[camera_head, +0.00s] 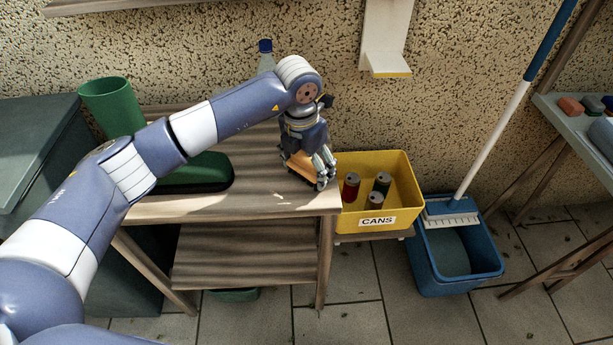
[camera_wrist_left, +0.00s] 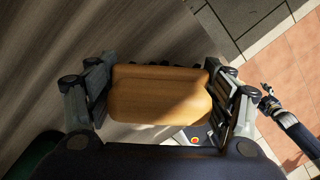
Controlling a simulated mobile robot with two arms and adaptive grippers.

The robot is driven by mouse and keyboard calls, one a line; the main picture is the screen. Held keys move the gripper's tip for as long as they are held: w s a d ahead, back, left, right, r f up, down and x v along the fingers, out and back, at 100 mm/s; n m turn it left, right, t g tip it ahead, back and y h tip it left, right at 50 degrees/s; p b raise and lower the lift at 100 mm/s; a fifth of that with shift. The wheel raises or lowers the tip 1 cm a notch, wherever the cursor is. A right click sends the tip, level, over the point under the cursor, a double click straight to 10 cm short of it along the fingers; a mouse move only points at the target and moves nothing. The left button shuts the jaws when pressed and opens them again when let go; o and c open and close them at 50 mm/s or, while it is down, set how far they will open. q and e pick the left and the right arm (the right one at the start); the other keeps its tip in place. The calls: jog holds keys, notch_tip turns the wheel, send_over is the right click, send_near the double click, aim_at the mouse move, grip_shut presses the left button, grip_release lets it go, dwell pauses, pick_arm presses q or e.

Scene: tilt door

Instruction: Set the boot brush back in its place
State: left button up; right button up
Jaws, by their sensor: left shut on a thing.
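The boot brush (camera_head: 299,164) has a tan wooden back, and in the left wrist view (camera_wrist_left: 160,97) a few dark bristles show along its upper edge. My left gripper (camera_head: 322,180) is shut on it, with a finger on each side of the wood. It is over the right end of the wooden bench top (camera_head: 262,203); I cannot tell whether the brush touches the wood. In the left wrist view an arm that looks like my right one ends in a small gripper (camera_wrist_left: 268,95) at the right edge, too small to read.
A green boot (camera_head: 108,104) stands on the bench, partly behind my left arm. A blue-capped bottle (camera_head: 266,56) is behind the arm. A yellow bin of cans (camera_head: 400,178) adjoins the bench's right end.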

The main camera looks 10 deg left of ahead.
pick_arm(q)
jog(key=shift+f+b, duration=0.3)
jog(key=o, duration=1.2)
jog(key=r, duration=0.8)
jog(key=s+r, duration=0.1)
jog(key=r, duration=0.3)
jog(key=shift+s+a, duration=0.1)
jog(key=shift+a, duration=0.25)
